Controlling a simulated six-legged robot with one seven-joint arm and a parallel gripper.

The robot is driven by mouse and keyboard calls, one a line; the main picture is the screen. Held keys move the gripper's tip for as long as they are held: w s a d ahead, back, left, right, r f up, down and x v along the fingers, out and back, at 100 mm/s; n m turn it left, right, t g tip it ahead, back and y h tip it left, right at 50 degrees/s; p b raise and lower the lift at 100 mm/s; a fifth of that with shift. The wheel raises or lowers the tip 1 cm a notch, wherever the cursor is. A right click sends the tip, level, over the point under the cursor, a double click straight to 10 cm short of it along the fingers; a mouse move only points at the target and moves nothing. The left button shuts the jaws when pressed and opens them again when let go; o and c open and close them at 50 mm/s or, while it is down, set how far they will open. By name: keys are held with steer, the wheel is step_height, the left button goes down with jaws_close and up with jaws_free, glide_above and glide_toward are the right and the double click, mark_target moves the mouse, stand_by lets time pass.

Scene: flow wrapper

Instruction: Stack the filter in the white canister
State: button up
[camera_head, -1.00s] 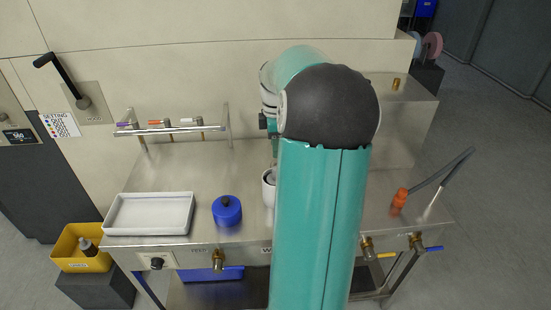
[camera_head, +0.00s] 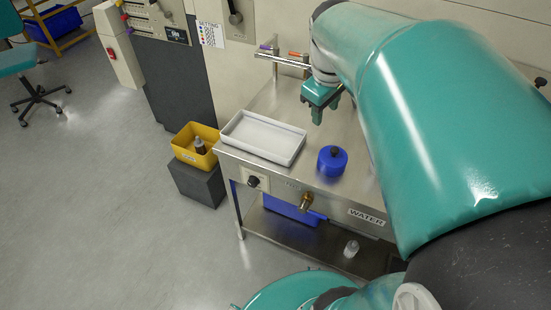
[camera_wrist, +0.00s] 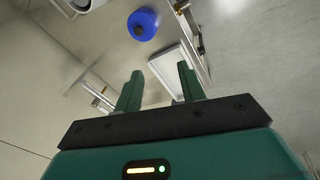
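My gripper (camera_head: 318,108) hangs over the back of the steel bench in the head view, near the rail. In the wrist view my gripper (camera_wrist: 160,76) has its two green fingers apart, with nothing between them. A white object, perhaps the canister (camera_wrist: 84,5), is cut off at the top left of the wrist view. In the head view my arm hides that part of the bench. I cannot make out the filter in either view now.
A white tray (camera_head: 262,136) and a blue pot with a black knob (camera_head: 332,160) stand on the bench (camera_head: 285,178). A rail with valves (camera_head: 281,60) runs behind. A yellow bin (camera_head: 186,143) stands left of the bench. A small bottle (camera_head: 351,249) is on the lower shelf.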

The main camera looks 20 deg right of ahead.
steer(key=s+a+f+m+t+y, duration=0.1)
steer(key=s+a+m, duration=0.1)
steer(key=s+a, duration=0.2)
steer(key=s+a+f+m+t+y, duration=0.1)
steer(key=s+a, duration=0.4)
steer(key=a, duration=0.6)
steer(key=shift+s+a+m+t, duration=0.2)
steer(key=shift+m+t, duration=0.3)
steer(key=shift+t, duration=0.2)
steer(key=shift+d, duration=0.15)
